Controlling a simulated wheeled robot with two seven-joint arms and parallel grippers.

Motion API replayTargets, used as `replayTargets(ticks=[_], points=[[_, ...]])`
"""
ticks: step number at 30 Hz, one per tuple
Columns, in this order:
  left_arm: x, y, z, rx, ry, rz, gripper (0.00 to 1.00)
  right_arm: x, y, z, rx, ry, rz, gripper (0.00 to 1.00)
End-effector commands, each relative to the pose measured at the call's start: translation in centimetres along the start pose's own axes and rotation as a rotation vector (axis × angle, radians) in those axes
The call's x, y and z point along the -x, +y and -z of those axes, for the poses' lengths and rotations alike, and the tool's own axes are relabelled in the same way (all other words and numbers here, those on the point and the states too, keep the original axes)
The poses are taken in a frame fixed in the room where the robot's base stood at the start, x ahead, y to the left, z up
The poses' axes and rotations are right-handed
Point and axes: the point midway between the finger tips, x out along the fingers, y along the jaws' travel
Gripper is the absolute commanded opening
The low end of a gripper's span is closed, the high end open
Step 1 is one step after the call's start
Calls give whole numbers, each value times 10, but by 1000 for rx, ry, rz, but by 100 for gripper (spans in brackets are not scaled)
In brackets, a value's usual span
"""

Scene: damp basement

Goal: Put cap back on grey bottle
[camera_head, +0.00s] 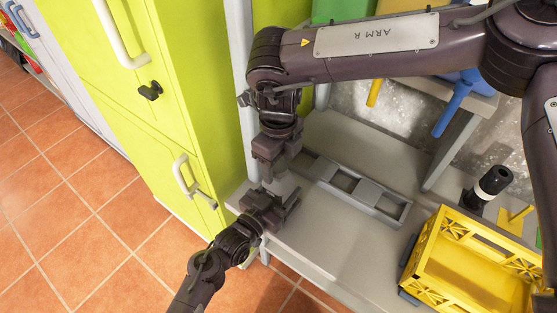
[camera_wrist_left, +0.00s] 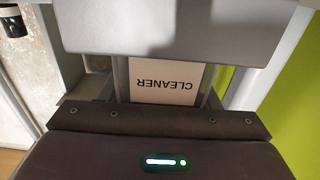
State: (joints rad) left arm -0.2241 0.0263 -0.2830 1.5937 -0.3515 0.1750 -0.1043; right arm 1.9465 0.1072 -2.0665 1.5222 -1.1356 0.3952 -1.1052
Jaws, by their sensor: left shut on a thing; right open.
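My left gripper (camera_head: 283,205) comes up from the bottom left in the head view and is shut at the bench's left end. In the left wrist view, a piece with a white label reading CLEANER (camera_wrist_left: 166,83) lies between its fingers. A smooth grey block (camera_wrist_left: 170,28) fills the top of that view; I take both for the grey bottle, though its outline is cut off. My right gripper (camera_head: 271,172) is open, pointing down just above the left one. The bottle is hard to make out in the head view. I cannot make out its cap.
A grey rack (camera_head: 375,205) with square compartments lies on the grey bench (camera_head: 325,255). A yellow crate (camera_head: 465,270) stands at the right, near a black-and-white cylinder (camera_head: 490,186). A green cabinet (camera_head: 165,100) borders the left. Blue and yellow handles hang above the bench.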

Motion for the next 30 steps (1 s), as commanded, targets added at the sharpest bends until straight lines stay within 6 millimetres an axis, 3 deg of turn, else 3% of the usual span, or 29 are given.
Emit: replayTargets(ticks=[7, 16, 23, 30], points=[[0, 0, 0, 0, -1, 0, 0, 6, 0, 0, 0, -2, 1, 59], [0, 0, 0, 0, -1, 0, 0, 42, 0, 0, -1, -2, 0, 59], [0, 0, 0, 0, -1, 0, 0, 45, 0, 0, 0, 1, 0, 59], [0, 0, 0, 0, -1, 0, 0, 45, 0, 0, 0, 0, 0, 85]])
